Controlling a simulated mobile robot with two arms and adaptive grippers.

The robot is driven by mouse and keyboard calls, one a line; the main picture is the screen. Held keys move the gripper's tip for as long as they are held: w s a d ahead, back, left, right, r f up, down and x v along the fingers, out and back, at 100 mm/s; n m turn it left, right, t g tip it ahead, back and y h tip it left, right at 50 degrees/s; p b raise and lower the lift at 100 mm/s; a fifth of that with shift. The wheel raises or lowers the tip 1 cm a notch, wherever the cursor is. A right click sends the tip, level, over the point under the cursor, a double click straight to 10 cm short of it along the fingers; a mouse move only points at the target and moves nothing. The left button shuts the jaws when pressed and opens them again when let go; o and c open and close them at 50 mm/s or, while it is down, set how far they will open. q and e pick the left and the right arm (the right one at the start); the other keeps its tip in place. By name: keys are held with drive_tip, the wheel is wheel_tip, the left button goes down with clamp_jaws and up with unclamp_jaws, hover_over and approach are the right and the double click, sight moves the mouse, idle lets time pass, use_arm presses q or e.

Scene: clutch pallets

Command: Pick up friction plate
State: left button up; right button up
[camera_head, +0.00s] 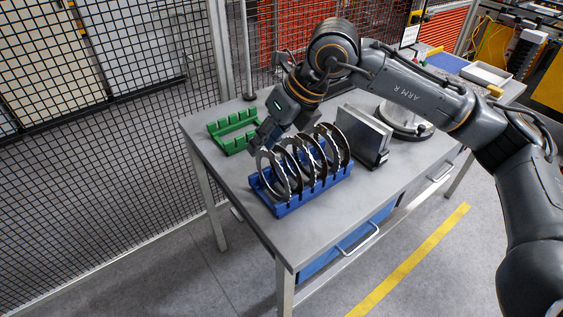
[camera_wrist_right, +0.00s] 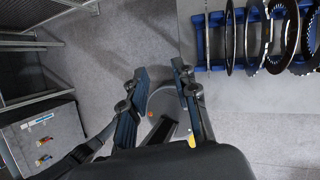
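Several ring-shaped friction plates (camera_head: 291,172) stand upright in a row in a blue slotted rack (camera_head: 297,204) on the metal table. The plates (camera_wrist_right: 291,35) and the blue rack (camera_wrist_right: 200,45) also show at the upper right of the right wrist view. My right gripper (camera_head: 262,140) hangs over the table behind the left end of the row, close to the leftmost plate. In the right wrist view its fingers (camera_wrist_right: 160,72) are spread apart with nothing held between them, to the left of the rack. Its fingertips are partly hard to make out in the head view. My left gripper is out of view.
An empty green slotted rack (camera_head: 233,130) lies at the table's back left. Grey upright slabs (camera_head: 362,135) and a round metal part (camera_head: 408,122) stand right of the blue rack. A mesh fence (camera_head: 110,100) runs behind the table. The front left table top is clear.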

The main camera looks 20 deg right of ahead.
sight(285, 150)
drive_tip(key=w+d+r+m+t+h, duration=0.1)
drive_tip(key=w+d+r+h, duration=0.15)
drive_tip(key=d, duration=0.55)
drive_tip(key=shift+h, duration=0.35)
drive_tip(key=p+x, duration=0.5)
drive_tip(key=x, duration=0.8)
drive_tip(key=shift+w+d+f, duration=0.1)
drive_tip(key=shift+f, duration=0.1)
drive_tip(key=shift+w+f, duration=0.2)
drive_tip(key=shift+f, duration=0.25)
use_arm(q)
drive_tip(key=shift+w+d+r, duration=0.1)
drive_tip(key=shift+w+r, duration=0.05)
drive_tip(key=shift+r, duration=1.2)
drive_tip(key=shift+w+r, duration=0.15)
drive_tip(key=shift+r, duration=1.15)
use_arm(e)
clamp_jaws()
drive_tip(key=shift+r, duration=0.1)
